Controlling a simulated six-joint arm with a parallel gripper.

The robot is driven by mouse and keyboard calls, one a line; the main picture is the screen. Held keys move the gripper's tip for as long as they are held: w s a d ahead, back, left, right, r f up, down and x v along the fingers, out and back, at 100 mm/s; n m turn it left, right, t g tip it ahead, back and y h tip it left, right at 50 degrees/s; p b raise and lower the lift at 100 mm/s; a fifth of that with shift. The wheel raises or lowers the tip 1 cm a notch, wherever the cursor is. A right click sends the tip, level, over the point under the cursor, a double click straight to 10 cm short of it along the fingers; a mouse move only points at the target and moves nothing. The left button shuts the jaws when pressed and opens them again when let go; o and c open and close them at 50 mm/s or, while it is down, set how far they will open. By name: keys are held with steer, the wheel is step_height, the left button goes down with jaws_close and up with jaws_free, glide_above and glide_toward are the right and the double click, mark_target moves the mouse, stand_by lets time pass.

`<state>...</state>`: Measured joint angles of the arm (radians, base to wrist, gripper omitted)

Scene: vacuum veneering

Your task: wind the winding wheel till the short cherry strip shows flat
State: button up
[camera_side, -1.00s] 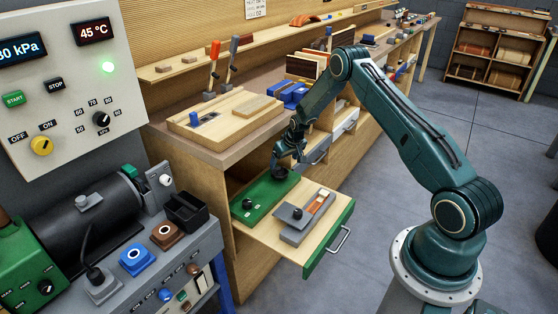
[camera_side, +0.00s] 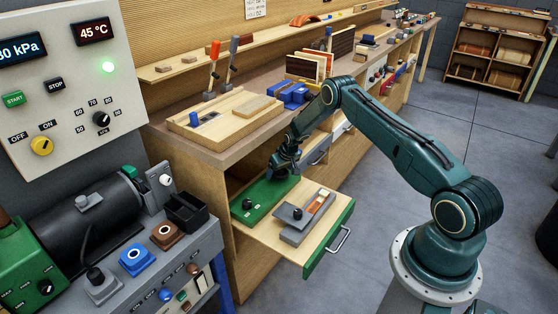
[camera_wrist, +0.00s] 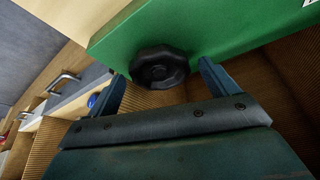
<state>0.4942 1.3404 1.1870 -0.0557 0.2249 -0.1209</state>
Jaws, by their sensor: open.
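A black lobed wheel (camera_wrist: 158,66) is mounted on the edge of a green block in the wrist view. My gripper (camera_wrist: 161,71) is open, with one finger on either side of the wheel's near side; I cannot tell whether they touch it. In the side view my gripper (camera_side: 280,170) is at the back end of the green block (camera_side: 262,197) and hides the wheel there. A short reddish-brown strip (camera_side: 317,201) lies in a grey fixture (camera_side: 295,231) beside the block. From here I cannot tell how flat it is.
The block and fixture sit in an open drawer (camera_side: 268,229) with a green front and a handle. A black knob (camera_side: 248,203) stands on the block's near end. The bench top (camera_side: 172,137) above carries a wooden board. A control panel (camera_side: 70,85) stands at left.

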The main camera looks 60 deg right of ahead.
steer(key=c, duration=1)
steer(key=shift+m, duration=0.5)
steer(key=m+g+h, duration=0.1)
steer(key=m, duration=0.2)
steer(key=shift+w+a, duration=0.1)
steer(key=shift+m+g+h, duration=0.4)
steer(key=shift+m+h, duration=0.2)
steer(key=shift+m, duration=1.1)
steer(key=o, duration=1)
